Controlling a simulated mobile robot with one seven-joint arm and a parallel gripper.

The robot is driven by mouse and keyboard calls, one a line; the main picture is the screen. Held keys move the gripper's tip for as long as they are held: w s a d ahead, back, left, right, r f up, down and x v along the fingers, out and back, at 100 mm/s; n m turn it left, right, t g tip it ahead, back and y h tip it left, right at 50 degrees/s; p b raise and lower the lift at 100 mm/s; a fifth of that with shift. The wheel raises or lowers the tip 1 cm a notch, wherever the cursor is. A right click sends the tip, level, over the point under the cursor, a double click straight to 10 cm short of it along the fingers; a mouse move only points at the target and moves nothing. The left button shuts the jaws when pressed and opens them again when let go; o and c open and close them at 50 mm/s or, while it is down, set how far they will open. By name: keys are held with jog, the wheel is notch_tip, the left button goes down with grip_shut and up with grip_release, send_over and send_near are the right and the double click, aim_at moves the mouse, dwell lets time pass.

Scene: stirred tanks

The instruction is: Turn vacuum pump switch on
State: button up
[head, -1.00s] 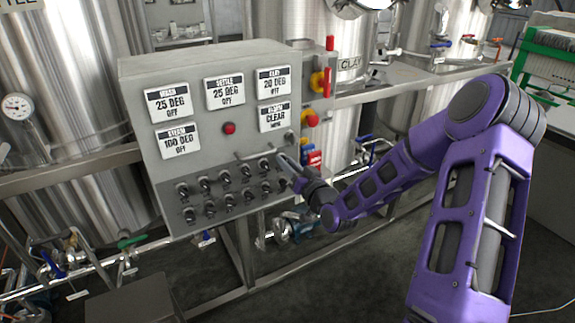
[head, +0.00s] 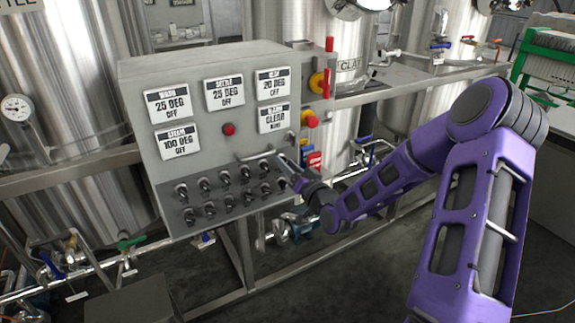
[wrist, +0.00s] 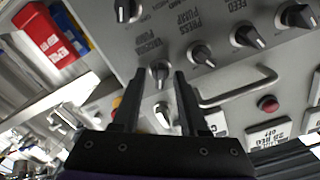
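The vacuum pump switch is a dark rotary knob with a pale pointer (wrist: 160,72), beside an upside-down label that appears to read "VACUUM PUMP" in the wrist view. My gripper (wrist: 158,74) is open, with its two dark fingertips on either side of this knob in the picture. Whether they touch it or reach around it I cannot tell. In the head view my gripper (head: 281,157) is at the right end of the knob rows on the grey control panel (head: 215,138), hiding the knob there.
More knobs (wrist: 201,55) sit close beside the switch. A metal handle (wrist: 236,92) and a red button (wrist: 268,104) are near the fingers. A red-and-yellow switch (head: 318,83) is on a box right of the panel. Open floor (head: 340,275) lies below.

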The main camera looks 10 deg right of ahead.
jog(key=p+v, duration=0.5)
jog(key=v, duration=1.2)
jog(key=shift+s, duration=0.15)
jog(key=shift+r, duration=0.1)
